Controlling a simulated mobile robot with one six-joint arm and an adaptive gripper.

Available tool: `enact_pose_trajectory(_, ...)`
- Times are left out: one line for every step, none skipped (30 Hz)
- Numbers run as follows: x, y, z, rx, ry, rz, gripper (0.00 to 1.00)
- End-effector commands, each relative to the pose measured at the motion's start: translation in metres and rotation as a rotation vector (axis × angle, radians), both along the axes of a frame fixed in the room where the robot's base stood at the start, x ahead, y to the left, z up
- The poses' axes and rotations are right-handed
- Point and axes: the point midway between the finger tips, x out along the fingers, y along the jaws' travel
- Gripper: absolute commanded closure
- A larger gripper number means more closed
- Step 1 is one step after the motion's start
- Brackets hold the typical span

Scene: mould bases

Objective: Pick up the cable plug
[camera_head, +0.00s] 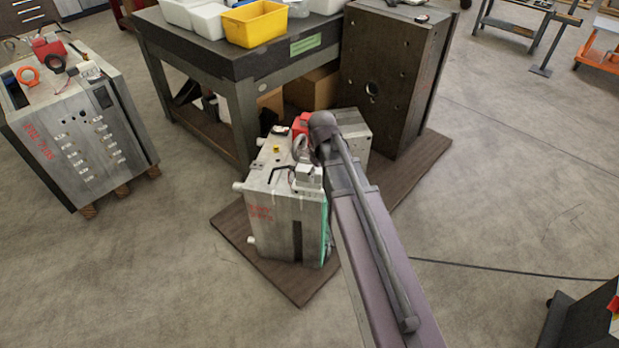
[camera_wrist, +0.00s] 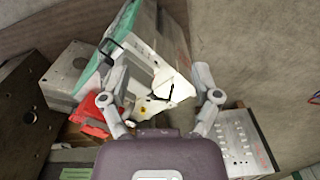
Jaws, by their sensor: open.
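In the wrist view my gripper (camera_wrist: 158,65) is open, its two fingers spread over the pale top of a mould base (camera_wrist: 158,80). No object is clearly held between them. A thin black curved piece (camera_wrist: 167,97), perhaps a cable, shows between the fingers. I cannot tell for sure which piece is the cable plug. In the head view the mould base (camera_head: 265,190) stands below my arm, with a pale block (camera_head: 308,176) on its near top edge. My arm hides the gripper and part of the mould top there.
A red piece (camera_head: 300,124) and a small yellow piece (camera_head: 277,149) sit on the mould top. A dark workbench (camera_head: 235,62) with a yellow bin (camera_head: 254,22) and a tall dark block (camera_head: 385,60) stand behind. Another mould base (camera_head: 85,140) stands left. Floor is clear in front.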

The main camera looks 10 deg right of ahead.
Motion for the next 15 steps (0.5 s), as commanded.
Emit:
enact_pose_trajectory(0.033, 0.000, -0.007, 0.000, 0.000, 0.072, 0.20)
enact_pose_trajectory(0.045, 0.000, -0.009, 0.000, 0.000, 0.119, 0.20)
enact_pose_trajectory(0.061, 0.000, -0.012, 0.000, 0.000, 0.181, 0.20)
enact_pose_trajectory(0.072, 0.000, -0.014, 0.000, 0.000, 0.227, 0.20)
enact_pose_trajectory(0.084, 0.000, -0.016, 0.000, 0.000, 0.273, 0.20)
enact_pose_trajectory(0.098, 0.001, -0.018, 0.000, 0.000, 0.332, 0.20)
enact_pose_trajectory(0.109, 0.001, -0.020, 0.000, 0.000, 0.375, 0.20)
enact_pose_trajectory(0.119, 0.001, -0.021, 0.000, 0.000, 0.415, 0.20)
enact_pose_trajectory(0.130, 0.001, -0.023, 0.000, 0.000, 0.466, 0.20)
enact_pose_trajectory(0.139, 0.001, -0.024, 0.000, 0.000, 0.501, 0.20)
enact_pose_trajectory(0.146, 0.001, -0.025, 0.000, 0.000, 0.533, 0.20)
enact_pose_trajectory(0.155, 0.001, -0.026, 0.000, 0.000, 0.572, 0.20)
enact_pose_trajectory(0.160, 0.001, -0.027, 0.000, 0.000, 0.598, 0.20)
enact_pose_trajectory(0.165, 0.001, -0.028, 0.000, 0.000, 0.620, 0.20)
enact_pose_trajectory(0.170, 0.001, -0.029, 0.000, 0.000, 0.646, 0.20)
